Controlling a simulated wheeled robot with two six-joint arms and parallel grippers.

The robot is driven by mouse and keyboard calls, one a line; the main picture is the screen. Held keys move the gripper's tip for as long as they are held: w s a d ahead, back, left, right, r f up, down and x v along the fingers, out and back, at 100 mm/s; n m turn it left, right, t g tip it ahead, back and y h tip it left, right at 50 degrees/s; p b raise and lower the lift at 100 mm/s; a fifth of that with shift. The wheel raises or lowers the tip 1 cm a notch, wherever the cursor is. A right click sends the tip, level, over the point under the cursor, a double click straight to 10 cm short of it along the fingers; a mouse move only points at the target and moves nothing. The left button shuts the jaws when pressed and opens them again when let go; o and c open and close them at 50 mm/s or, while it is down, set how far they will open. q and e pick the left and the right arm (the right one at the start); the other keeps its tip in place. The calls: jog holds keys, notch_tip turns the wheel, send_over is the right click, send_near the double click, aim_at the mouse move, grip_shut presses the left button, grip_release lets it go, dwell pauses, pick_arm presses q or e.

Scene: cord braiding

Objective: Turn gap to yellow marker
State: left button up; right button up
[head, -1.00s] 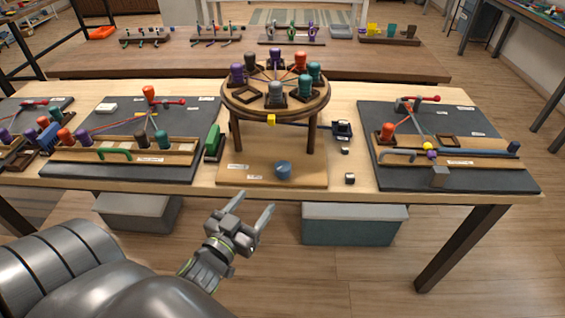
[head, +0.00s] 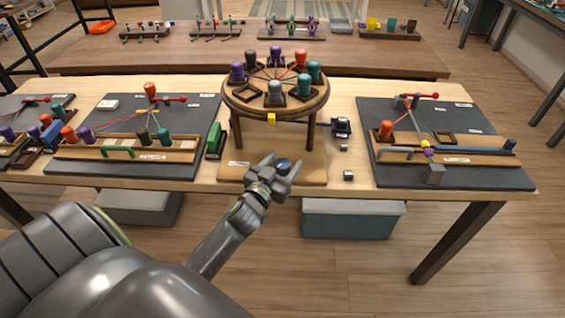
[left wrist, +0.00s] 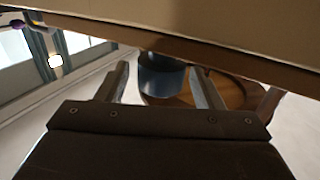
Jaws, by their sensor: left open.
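A round wooden braiding disc (head: 236,105) stands on legs in the middle of the table, with purple, teal, orange and grey bobbins around its rim. An empty square holder, the gap (head: 249,93), is at its front left. The yellow marker (head: 271,119) hangs below the front edge, to the right of the gap. A blue knob (head: 284,163) sits on the base board (head: 313,172) in front. My left gripper (head: 286,159) is open at the knob, its fingers to either side. In the left wrist view the knob (left wrist: 162,78) shows between the spread fingers (left wrist: 160,82). My right gripper is not visible.
A green block (head: 214,139) stands left of the base board. Dark boards with cords and bobbins lie at left (head: 90,178) and right (head: 468,181). Grey bins stand under the table.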

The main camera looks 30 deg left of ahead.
pick_arm(q)
jog(key=shift+c, duration=0.4)
jog(key=c, duration=0.9)
jog(key=shift+f+b, duration=0.1)
jog(key=shift+b, duration=0.3)
